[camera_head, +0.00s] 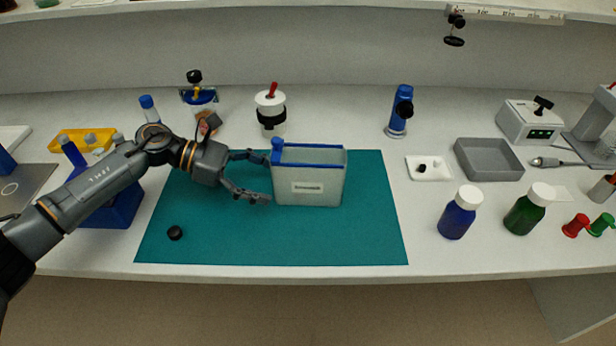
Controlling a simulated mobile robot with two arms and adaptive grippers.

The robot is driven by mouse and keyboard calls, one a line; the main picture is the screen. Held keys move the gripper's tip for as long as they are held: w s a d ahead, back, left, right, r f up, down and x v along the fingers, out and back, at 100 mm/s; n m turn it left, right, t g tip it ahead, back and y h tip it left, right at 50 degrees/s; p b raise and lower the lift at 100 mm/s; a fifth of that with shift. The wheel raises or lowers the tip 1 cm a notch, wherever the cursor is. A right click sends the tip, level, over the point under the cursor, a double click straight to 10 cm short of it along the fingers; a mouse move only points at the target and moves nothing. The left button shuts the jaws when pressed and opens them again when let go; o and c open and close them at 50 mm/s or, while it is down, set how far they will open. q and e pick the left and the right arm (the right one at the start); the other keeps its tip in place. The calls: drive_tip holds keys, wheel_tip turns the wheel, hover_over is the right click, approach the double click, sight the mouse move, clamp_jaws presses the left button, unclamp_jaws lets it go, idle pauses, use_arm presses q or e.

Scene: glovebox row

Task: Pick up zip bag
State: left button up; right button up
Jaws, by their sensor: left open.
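The zip bag (320,172) stands upright on the teal mat (350,237). It is a translucent grey pouch with a blue top edge, a blue tab at its upper left corner and a white label on its front. My left gripper (267,178) is at the bag's left side, with its fingers spread. The upper fingertip is close to the blue tab and the lower one is by the bag's left edge. I cannot tell whether either touches it. My right gripper is not in view.
A small black cap (175,233) lies on the mat's left. A white-lidded jar (271,112) stands behind the bag. A blue bottle (458,217), a green bottle (524,214) and a grey tray (489,159) are to the right. The front of the mat is mostly clear.

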sight(285, 186)
use_arm(q)
drive_tip(key=x, duration=0.4)
drive_tip(key=shift+d+f+p, duration=0.1)
drive_tip(key=shift+d+p, duration=0.25)
drive_tip(key=shift+p, duration=0.05)
drive_tip(key=shift+c, duration=0.4)
drive_tip(key=c, duration=1.2)
drive_tip(key=shift+o, duration=0.2)
